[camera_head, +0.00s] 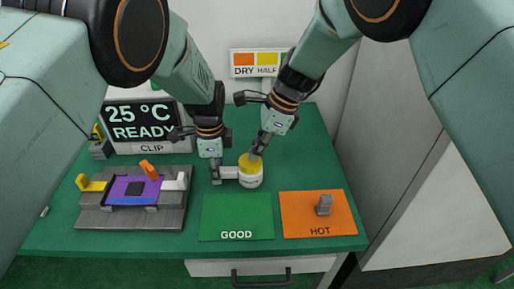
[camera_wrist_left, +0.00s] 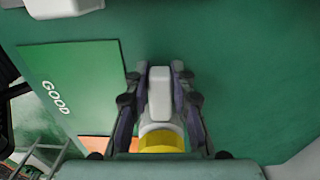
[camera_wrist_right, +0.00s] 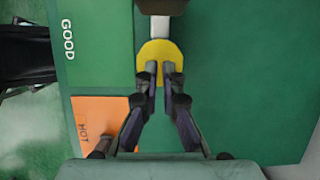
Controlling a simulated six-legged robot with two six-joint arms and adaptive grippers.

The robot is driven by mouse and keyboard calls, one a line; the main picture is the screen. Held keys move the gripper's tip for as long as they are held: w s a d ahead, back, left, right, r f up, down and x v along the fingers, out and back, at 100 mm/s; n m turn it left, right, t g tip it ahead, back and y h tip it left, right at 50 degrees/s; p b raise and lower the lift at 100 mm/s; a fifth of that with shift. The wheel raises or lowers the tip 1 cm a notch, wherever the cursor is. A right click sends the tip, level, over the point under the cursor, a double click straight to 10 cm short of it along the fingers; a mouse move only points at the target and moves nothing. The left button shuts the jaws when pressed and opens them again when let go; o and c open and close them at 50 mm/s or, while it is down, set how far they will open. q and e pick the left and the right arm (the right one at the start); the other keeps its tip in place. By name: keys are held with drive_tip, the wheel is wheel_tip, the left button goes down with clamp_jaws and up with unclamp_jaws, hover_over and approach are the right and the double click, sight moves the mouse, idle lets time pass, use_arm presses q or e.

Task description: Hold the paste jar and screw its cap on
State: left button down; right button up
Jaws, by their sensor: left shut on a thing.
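The paste jar (camera_head: 251,180) is a white round jar standing upright on the green table, with a white block-shaped handle (camera_wrist_left: 160,92) on its left side. My left gripper (camera_head: 216,174) is shut on this handle; its fingers flank it in the left wrist view (camera_wrist_left: 160,85). The yellow cap (camera_head: 247,163) is at the jar's top; it also shows in the right wrist view (camera_wrist_right: 160,49). I cannot tell how tightly it sits. My right gripper (camera_wrist_right: 159,68) points down at the cap from above, its fingertips close together over it. Whether they grip anything is unclear.
A green GOOD mat (camera_head: 237,217) lies in front of the jar. An orange HOT mat (camera_head: 300,222) with a grey lever (camera_head: 324,205) is at right. A grey fixture (camera_head: 130,216) stands at left. A 25 °C READY display (camera_head: 140,122) is behind it.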

drive_tip(key=o, duration=0.4)
drive_tip(key=shift+r, duration=0.1)
drive_tip(key=shift+r, duration=1.45)
drive_tip(key=n, duration=0.2)
drive_tip(key=n+g, duration=0.1)
drive_tip(key=n, duration=0.1)
drive_tip(key=w+n+g, duration=0.1)
drive_tip(key=n, duration=0.1)
drive_tip(key=shift+a+f+h, duration=0.1)
drive_tip(key=shift+h, duration=0.2)
drive_tip(key=n, duration=0.1)
drive_tip(key=n+g, duration=0.1)
drive_tip(key=n, duration=0.1)
drive_tip(key=n+h, duration=0.1)
drive_tip(key=shift+w+a+n+g, duration=0.2)
drive_tip(key=shift+a+n+g, duration=0.1)
drive_tip(key=shift+n, duration=0.1)
drive_tip(key=shift+w+a+n+g+h, duration=0.15)
drive_tip(key=shift+n+h, duration=0.2)
drive_tip(key=shift+n, duration=0.55)
drive_tip(key=shift+s+n+g+h, duration=0.15)
drive_tip(key=shift+n+h, duration=0.2)
drive_tip(key=shift+n, duration=0.55)
